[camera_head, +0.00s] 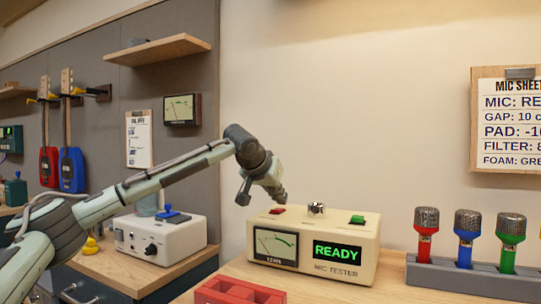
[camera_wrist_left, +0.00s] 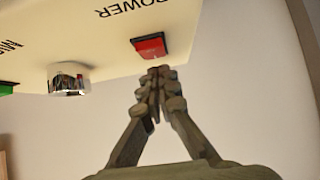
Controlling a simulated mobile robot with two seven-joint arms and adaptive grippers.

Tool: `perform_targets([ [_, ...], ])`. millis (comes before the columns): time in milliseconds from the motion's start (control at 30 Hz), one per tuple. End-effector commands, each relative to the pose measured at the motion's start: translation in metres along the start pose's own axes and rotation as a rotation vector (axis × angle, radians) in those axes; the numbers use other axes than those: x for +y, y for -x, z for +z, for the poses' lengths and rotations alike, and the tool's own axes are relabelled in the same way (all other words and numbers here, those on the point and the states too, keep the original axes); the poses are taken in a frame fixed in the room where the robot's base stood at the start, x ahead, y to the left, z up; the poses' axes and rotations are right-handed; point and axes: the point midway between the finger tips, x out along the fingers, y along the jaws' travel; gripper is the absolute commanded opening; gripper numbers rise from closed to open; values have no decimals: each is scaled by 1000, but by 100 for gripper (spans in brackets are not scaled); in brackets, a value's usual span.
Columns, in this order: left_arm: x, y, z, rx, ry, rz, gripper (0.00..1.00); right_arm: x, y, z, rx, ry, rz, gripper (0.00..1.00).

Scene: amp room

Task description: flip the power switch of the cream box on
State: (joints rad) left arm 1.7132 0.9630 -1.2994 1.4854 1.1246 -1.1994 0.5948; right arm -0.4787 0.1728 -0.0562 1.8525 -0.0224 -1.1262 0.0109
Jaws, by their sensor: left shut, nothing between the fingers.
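The cream box (camera_head: 312,242), marked MIC TESTER, stands on the wooden bench with a dial meter and a lit green READY display (camera_head: 337,251) on its front. Its top carries a red switch (camera_head: 277,210), a metal knob (camera_head: 316,208) and a green button (camera_head: 357,219). In the left wrist view the red switch (camera_wrist_left: 149,45) sits beside the word POWER. My left gripper (camera_head: 281,198) is shut and empty, its fingertips close to the red switch; I cannot tell whether they touch. It also shows in the left wrist view (camera_wrist_left: 160,78). My right gripper is out of view.
A red tray (camera_head: 240,291) lies in front of the cream box. A grey stand (camera_head: 470,279) with several coloured microphones is at the right. A white box with a blue top piece (camera_head: 160,239) stands at the left. A clipboard sheet (camera_head: 508,125) hangs on the wall.

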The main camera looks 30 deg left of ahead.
Motion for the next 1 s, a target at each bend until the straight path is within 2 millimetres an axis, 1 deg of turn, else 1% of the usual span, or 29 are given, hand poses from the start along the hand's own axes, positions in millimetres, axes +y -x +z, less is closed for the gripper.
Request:
perform_targets([
  [33,0,4,-8,1,0,1,0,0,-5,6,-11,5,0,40],
  [267,-1,8,-20,0,-1,1,0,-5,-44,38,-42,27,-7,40],
  [300,0,10,-25,3,1,2,0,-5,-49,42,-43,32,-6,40],
  [400,0,20,-38,2,0,4,0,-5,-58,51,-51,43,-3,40],
  [500,-1,37,-39,3,-1,3,0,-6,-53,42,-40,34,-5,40],
  [700,-1,78,-49,4,-1,3,0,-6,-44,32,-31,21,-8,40],
  [800,-1,94,-53,3,-2,3,0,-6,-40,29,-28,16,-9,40],
  [900,-1,105,-56,2,-1,3,0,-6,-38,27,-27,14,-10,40],
  [1000,-1,111,-57,1,-2,2,0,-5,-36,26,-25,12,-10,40],
])
